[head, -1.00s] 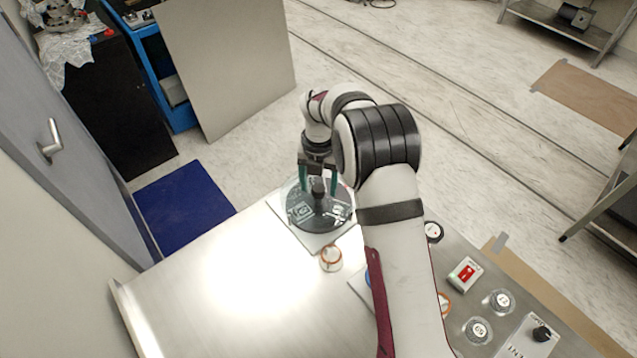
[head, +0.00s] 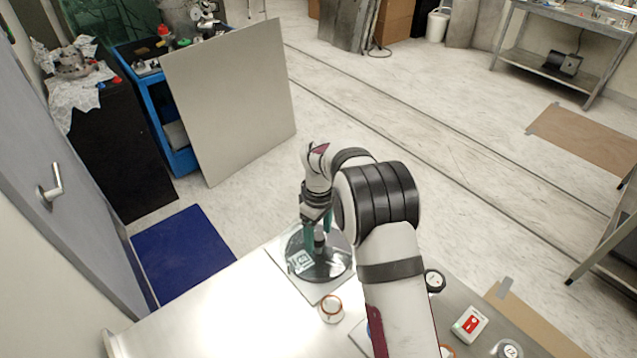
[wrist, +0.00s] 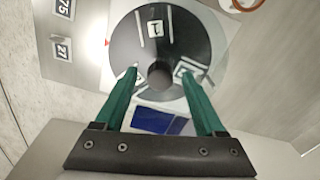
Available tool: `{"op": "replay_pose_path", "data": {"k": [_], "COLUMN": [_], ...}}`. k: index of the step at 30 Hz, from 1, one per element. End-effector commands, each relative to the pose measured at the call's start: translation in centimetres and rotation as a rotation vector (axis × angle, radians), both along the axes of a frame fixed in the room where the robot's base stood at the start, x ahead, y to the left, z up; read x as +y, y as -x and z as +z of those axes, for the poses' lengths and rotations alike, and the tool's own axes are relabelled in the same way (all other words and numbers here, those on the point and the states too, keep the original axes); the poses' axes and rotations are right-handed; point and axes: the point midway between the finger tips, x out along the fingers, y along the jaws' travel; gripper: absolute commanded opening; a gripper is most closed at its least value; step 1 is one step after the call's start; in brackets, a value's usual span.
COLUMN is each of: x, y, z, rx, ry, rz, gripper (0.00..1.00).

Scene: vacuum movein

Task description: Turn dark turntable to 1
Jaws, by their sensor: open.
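The dark turntable (head: 325,270) is a round, dark disc on a pale square plate near the table's far edge. In the wrist view the turntable (wrist: 190,40) shows a white label reading 1 (wrist: 155,29) toward the top. Another label (wrist: 187,70) is partly covered by a finger. A dark round knob (wrist: 160,75) stands at the disc's centre. A small red pointer (wrist: 107,42) shows at the disc's left. My gripper (wrist: 160,72) is open, its green fingers on either side of the knob. I cannot tell whether they touch it. My gripper also shows in the head view (head: 318,236).
An orange-rimmed round object (head: 331,309) sits on the table just in front of the plate. The left part of the metal table (head: 220,320) is clear.

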Motion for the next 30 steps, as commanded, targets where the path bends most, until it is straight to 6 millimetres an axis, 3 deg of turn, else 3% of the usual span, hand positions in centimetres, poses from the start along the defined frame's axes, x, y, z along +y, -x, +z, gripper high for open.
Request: {"op": "replay_pose_path", "data": {"k": [12,24,30], "x": [0.1,0.1,0.1], "y": [0.0,0.0,0.0], "z": [0.0,11.5,14.9], "rx": [0.001,-0.003,-0.002], "ry": [-0.001,-0.004,-0.001], "rz": [-1.110,-1.093,-1.093], "gripper": [0.72,0.72,0.72]}}
